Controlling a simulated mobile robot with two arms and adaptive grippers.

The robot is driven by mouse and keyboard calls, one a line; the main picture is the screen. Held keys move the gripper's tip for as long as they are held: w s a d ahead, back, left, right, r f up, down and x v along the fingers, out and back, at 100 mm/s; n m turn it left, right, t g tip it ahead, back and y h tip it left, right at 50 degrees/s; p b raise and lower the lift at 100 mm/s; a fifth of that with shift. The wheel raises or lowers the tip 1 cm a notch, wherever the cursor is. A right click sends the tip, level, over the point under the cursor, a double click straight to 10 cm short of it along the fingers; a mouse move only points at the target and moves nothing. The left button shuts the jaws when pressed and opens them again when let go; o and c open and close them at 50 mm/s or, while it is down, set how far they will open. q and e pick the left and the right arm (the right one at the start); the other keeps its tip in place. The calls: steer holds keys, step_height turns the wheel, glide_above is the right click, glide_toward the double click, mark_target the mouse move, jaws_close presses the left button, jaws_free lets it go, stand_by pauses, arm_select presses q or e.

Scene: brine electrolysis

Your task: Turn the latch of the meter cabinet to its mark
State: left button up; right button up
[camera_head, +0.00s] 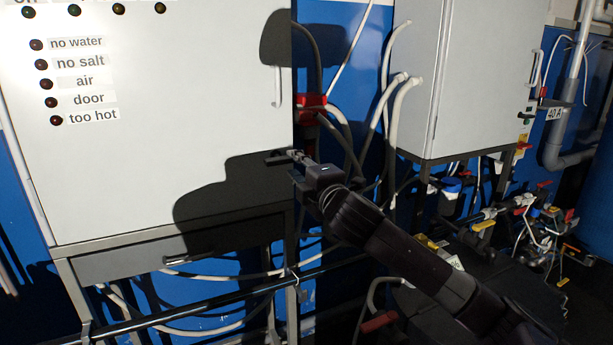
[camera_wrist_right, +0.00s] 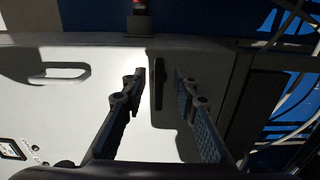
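The white cabinet (camera_head: 170,165) with warning labels fills the left of the head view; I take it as the meter cabinet. My right gripper (camera_head: 284,157) is at its right edge, below the door handle (camera_head: 277,87). In the right wrist view this gripper (camera_wrist_right: 157,88) is open, with one finger on each side of a dark, narrow bar (camera_wrist_right: 158,72), which looks like the latch. The bar lies lengthwise between the fingers, with a gap to each. I cannot make out the latch's mark. My left gripper is not in view.
A second grey cabinet (camera_head: 480,75) hangs to the right, with cables between the two. Pipes and valves (camera_head: 490,215) fill the lower right. A black rail (camera_head: 220,300) runs below the white cabinet. My arm's shadow falls across the door.

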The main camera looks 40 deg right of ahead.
steer(key=v, duration=0.7)
steer(key=shift+s, duration=0.25)
